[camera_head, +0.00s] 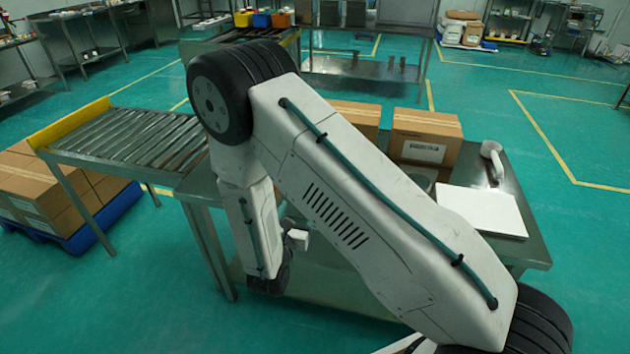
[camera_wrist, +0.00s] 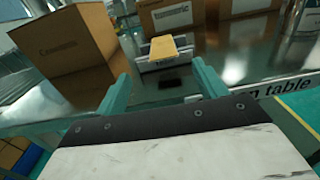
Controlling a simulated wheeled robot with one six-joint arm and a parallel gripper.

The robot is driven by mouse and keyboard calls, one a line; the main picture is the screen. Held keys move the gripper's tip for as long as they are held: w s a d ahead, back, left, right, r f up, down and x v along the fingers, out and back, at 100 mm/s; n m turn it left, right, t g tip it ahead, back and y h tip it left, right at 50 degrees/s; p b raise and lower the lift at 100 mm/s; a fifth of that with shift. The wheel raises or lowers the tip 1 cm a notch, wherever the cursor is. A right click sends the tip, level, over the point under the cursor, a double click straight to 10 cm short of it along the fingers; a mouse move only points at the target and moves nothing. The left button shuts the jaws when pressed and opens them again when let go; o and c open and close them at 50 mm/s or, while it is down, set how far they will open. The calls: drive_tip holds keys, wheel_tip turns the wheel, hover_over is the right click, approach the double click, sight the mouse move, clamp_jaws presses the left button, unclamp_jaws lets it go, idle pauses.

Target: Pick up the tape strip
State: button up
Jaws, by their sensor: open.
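A flat yellow-tan strip (camera_wrist: 170,47), which looks like the tape strip, lies on top of a small pale block with lettering (camera_wrist: 160,64) on the shiny metal table. My gripper (camera_wrist: 160,72) is open, with its two green fingers apart and nothing between them. The strip is ahead of the fingertips, between them in the wrist view and apart from them. In the head view my arm hides the strip, and the fingers cannot be made out.
A cardboard box (camera_wrist: 65,42) stands left of the strip; further boxes (camera_wrist: 172,18) stand behind it. In the head view, boxes (camera_head: 425,138), a white panel (camera_head: 482,210) and a white handled object (camera_head: 492,160) are on the table. A roller conveyor (camera_head: 125,140) is at the left.

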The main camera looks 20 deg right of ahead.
drive_tip(key=shift+w+f, duration=0.25)
drive_tip(key=shift+w, duration=0.05)
drive_tip(key=x, duration=0.7)
drive_tip(key=shift+s+d+f, duration=0.15)
drive_tip(key=shift+d+f, duration=0.15)
drive_tip(key=shift+d, duration=0.05)
drive_tip(key=shift+c, duration=0.3)
drive_tip(key=c, duration=1)
